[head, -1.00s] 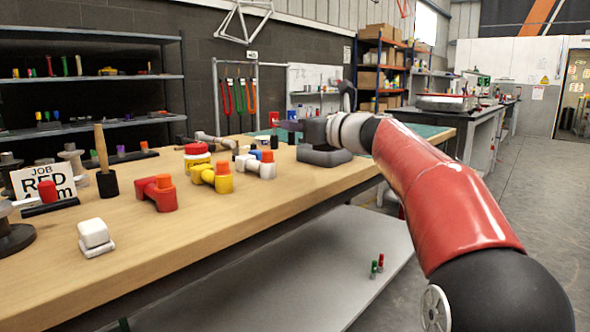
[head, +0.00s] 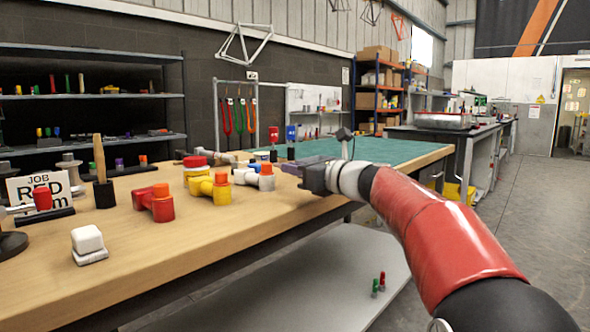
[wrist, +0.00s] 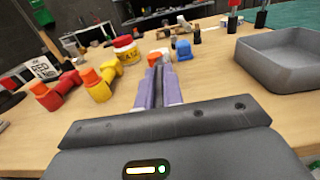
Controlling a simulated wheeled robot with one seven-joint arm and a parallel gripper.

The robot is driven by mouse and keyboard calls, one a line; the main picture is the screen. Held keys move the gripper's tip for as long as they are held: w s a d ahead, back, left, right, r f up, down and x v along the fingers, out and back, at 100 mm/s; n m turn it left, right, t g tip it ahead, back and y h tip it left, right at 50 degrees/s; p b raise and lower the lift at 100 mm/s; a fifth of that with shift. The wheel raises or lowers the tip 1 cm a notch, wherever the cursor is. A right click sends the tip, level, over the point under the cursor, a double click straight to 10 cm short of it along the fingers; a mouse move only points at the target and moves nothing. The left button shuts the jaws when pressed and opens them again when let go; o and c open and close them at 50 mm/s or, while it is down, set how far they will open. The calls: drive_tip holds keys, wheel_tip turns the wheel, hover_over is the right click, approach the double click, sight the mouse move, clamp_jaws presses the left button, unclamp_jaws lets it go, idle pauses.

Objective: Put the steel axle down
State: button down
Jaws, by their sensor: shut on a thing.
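My gripper (wrist: 158,92) has two purple fingers pressed close together, with a thin grey strip between them. This strip seems to be the steel axle (wrist: 159,72), mostly hidden by the fingers. In the head view my gripper (head: 290,167) is low over the right part of the wooden bench, and the axle cannot be made out there. A grey open tray (wrist: 282,75) stands on the bench to the right of the fingers in the wrist view. It looks empty, and my gripper is outside it.
Red (head: 158,203), yellow (head: 212,192) and white (head: 252,179) pipe-like fittings stand left of my gripper. A white block (head: 88,243) and a job sign (head: 42,189) are farther left. A green mat (head: 385,150) covers the bench's far end. Bare wood lies at the front.

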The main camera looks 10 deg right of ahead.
drive_tip(key=shift+f, duration=0.4)
drive_tip(key=c, duration=1.5)
unclamp_jaws()
drive_tip(key=shift+c, duration=0.2)
